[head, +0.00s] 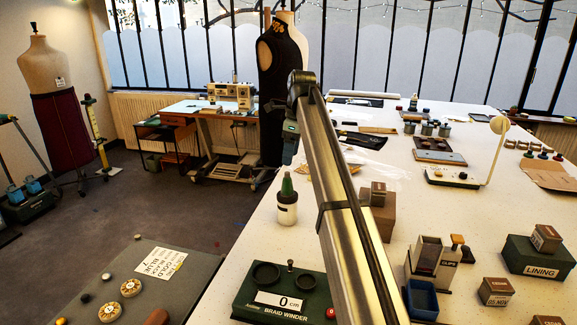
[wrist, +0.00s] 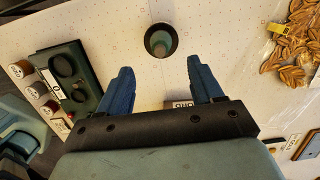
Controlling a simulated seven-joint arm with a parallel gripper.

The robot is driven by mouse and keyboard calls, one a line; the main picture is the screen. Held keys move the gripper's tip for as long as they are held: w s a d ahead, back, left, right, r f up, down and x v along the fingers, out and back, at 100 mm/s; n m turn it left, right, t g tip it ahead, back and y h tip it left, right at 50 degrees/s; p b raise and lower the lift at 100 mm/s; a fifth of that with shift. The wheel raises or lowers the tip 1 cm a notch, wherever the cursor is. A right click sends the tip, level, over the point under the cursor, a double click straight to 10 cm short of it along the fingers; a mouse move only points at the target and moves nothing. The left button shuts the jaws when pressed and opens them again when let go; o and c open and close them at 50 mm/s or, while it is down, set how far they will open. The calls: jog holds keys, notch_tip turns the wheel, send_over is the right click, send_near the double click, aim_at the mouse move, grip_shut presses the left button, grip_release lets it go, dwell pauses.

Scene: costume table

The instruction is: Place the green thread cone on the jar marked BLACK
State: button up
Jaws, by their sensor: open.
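The green thread cone (head: 287,185) stands upright, point up, on a white jar with a dark upper band (head: 287,212), left of my arm in the head view. No marking on this jar is readable. The cone shows from above in the wrist view (wrist: 160,40), near the top middle; it hides most of the jar. My gripper (head: 290,152) hangs pointing down above and slightly behind the cone in the head view. Its two blue fingers (wrist: 155,85) are apart with nothing between them. The cone lies beyond the fingertips, apart from them.
The dark green BRAID WINDER box (head: 285,298) stands in front of the jar and shows left in the wrist view (wrist: 68,75). A brown box (head: 378,215) stands right of the jar, behind my arm.

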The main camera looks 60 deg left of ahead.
jog(key=shift+w+d+r, duration=0.15)
jog(key=shift+r, duration=1)
